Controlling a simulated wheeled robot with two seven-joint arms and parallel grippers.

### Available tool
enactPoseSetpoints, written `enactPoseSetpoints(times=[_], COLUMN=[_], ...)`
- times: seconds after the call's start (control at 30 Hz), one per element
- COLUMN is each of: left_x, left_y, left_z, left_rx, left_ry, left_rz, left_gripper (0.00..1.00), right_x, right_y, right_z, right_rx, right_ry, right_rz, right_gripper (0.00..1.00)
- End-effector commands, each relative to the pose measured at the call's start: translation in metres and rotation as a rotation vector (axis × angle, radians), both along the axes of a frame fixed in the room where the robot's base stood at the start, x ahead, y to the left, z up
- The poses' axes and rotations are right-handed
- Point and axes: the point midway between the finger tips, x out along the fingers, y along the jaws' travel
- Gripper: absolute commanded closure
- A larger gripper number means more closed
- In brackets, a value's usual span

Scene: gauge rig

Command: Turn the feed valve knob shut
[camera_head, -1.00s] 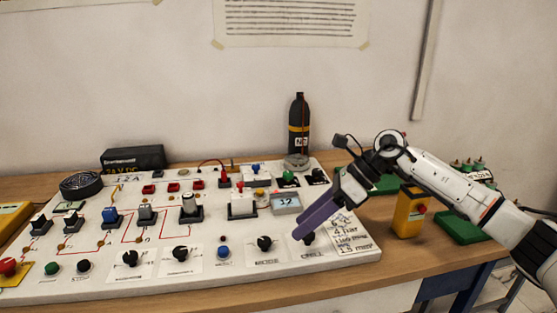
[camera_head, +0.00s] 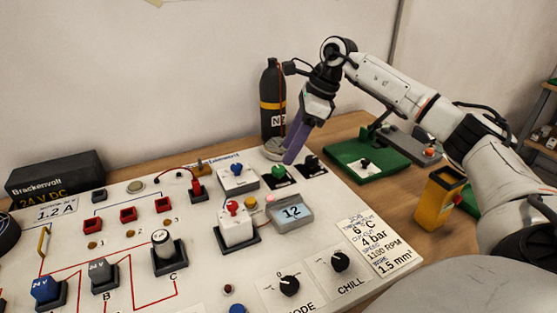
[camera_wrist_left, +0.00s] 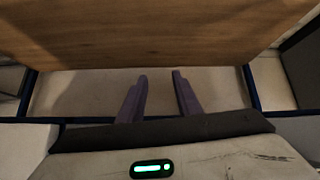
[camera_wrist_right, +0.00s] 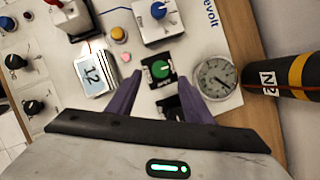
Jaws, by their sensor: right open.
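My right gripper (camera_head: 290,158) is open and points down over the back right of the panel, beside the round gauge (camera_head: 274,150). In the right wrist view, a green knob (camera_wrist_right: 159,69) on a black square base lies ahead between the spread fingers; contact cannot be told. The green knob also shows in the head view (camera_head: 278,171), just below the fingertips. A second black base (camera_wrist_right: 170,103) is partly hidden between the fingers. No readable label tells which is the feed valve knob. My left gripper (camera_wrist_left: 160,78) is open and empty, near the wooden table edge.
A black N2 bottle (camera_head: 270,95) stands behind the gauge. A blue knob (camera_head: 237,169) on a white box and a display reading 12 (camera_head: 291,212) sit nearby.

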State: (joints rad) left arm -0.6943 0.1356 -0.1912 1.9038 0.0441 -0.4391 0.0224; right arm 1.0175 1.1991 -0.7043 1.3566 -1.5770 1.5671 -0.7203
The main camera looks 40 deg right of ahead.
Motion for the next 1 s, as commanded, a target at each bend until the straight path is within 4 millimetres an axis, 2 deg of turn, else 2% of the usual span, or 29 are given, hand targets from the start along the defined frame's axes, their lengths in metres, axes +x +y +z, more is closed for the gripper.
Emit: enactPoseSetpoints(times=[0.1,0.3,0.43,0.7,0.93,1.0], left_x=[-0.001,0.001,0.006,0.012,0.011,0.01], left_y=[0.0,0.0,-0.001,-0.001,0.0,0.0], left_z=[0.001,0.005,0.008,0.012,0.011,0.011], left_rx=[-0.001,-0.001,-0.001,-0.002,-0.002,-0.002], left_ry=[0.001,-0.004,-0.014,-0.028,-0.026,-0.024], left_rz=[-0.001,-0.001,0.0,0.0,0.0,0.0], left_gripper=[0.69,0.69,0.69,0.69,0.69,0.69], right_x=[0.006,0.013,0.015,0.015,0.015,0.015], right_y=[0.007,0.014,0.016,0.016,0.016,0.016], right_z=[-0.022,-0.045,-0.052,-0.053,-0.053,-0.052], right_rx=[0.002,0.001,0.001,0.001,0.001,0.001], right_ry=[0.004,0.001,-0.001,0.0,0.0,0.0], right_rz=[0.003,0.003,0.002,0.001,0.001,0.001], right_gripper=[0.53,0.53,0.53,0.53,0.92,0.95])
